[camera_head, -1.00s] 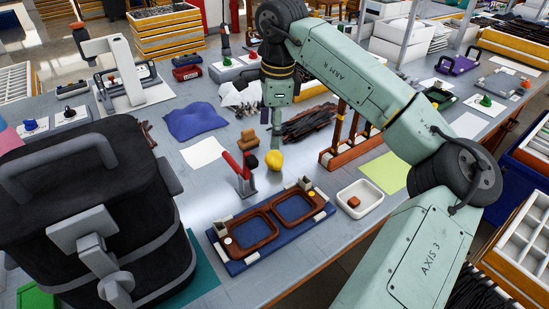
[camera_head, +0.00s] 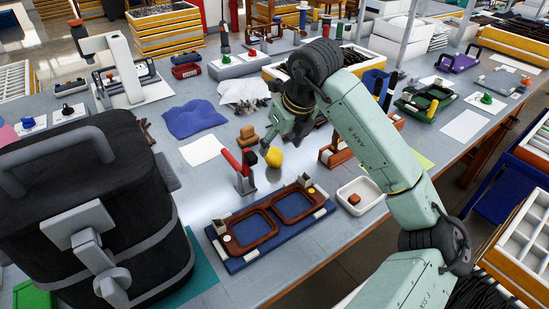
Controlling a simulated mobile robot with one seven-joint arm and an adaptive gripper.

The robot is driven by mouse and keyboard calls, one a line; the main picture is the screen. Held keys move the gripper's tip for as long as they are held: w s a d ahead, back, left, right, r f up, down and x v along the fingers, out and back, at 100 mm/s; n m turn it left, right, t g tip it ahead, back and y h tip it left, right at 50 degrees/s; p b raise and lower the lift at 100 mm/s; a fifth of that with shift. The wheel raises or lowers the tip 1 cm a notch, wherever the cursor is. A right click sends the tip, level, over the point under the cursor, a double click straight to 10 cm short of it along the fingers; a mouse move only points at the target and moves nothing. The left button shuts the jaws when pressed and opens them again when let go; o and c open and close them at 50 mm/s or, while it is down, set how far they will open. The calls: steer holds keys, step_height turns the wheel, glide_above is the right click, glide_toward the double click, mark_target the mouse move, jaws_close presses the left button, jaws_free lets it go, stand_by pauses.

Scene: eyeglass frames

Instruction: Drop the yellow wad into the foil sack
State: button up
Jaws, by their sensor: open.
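The yellow wad (camera_head: 274,158) is a rounded lump near the middle of the bench, behind the blue tray. My gripper (camera_head: 268,147) is open, with its fingers close above and behind the wad; I cannot tell whether they touch it. A pale, crumpled bag-like thing (camera_head: 241,92) lies further back, left of my gripper. It may be the foil sack, but its opening cannot be made out.
A red-handled clamp (camera_head: 240,170) stands just left of the wad. In front is a blue tray with brown eyeglass frames (camera_head: 250,233). A white dish (camera_head: 361,195) stands to the right. A blue cloth (camera_head: 194,119) and white paper (camera_head: 200,150) lie left. A large black bag (camera_head: 70,180) fills the left.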

mark_target(275, 153)
steer(key=shift+w+p+x, duration=0.2)
steer(key=shift+p+x, duration=0.7)
steer(key=shift+x, duration=1.8)
steer(key=shift+r, duration=0.1)
steer(key=shift+c, duration=0.5)
steer(key=c, duration=0.9)
steer(key=shift+d+r, duration=0.1)
